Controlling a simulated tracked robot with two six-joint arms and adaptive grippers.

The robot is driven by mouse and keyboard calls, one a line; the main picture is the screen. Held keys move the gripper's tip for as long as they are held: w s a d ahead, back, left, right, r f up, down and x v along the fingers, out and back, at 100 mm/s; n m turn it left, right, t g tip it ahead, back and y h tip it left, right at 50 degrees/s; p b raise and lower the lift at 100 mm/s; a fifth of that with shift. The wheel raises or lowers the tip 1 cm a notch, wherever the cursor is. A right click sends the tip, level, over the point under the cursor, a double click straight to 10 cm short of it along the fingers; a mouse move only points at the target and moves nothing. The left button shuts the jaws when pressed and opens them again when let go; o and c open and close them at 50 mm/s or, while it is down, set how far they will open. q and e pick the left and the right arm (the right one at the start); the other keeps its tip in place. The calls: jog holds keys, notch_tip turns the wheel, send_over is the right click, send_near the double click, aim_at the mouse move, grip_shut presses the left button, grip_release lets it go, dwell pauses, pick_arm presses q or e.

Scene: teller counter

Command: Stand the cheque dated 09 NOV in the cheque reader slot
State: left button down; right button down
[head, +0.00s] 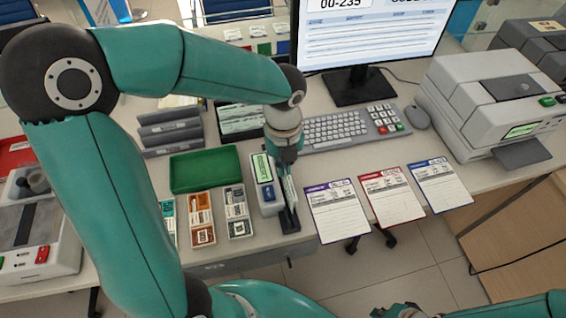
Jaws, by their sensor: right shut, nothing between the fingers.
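The cheque reader (263,172) is a grey device with a small green display and a dark slot track along its right side. A pale cheque (291,192) stands upright, nearly edge-on, at this track; its date is not legible. My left gripper (288,163) points down at the cheque's upper edge. Its fingers overlap in the picture, so I cannot tell whether they still grip it. More greenish cheque paper (240,118) lies in a dark holder behind. My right gripper (396,311) is shut and empty at the bottom edge, partly cut off.
A green tray (205,170) and boxes of banded stacks (202,218) stand left of the reader. Three paper forms (337,211) lie along the front edge to its right. A keyboard (335,130), a monitor (368,35) and a printer (485,100) stand behind.

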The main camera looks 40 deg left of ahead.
aim_at(284, 181)
pick_arm(q)
jog(key=shift+f+b, duration=0.95)
jog(key=shift+f, duration=0.25)
jog(key=shift+f+b, duration=1.55)
jog(key=shift+f, duration=0.6)
jog(key=c, duration=1.2)
grip_release()
jog(key=shift+c, duration=0.2)
jog(key=shift+r, duration=0.1)
jog(key=shift+r+p, duration=3.25)
jog(key=shift+r, duration=0.15)
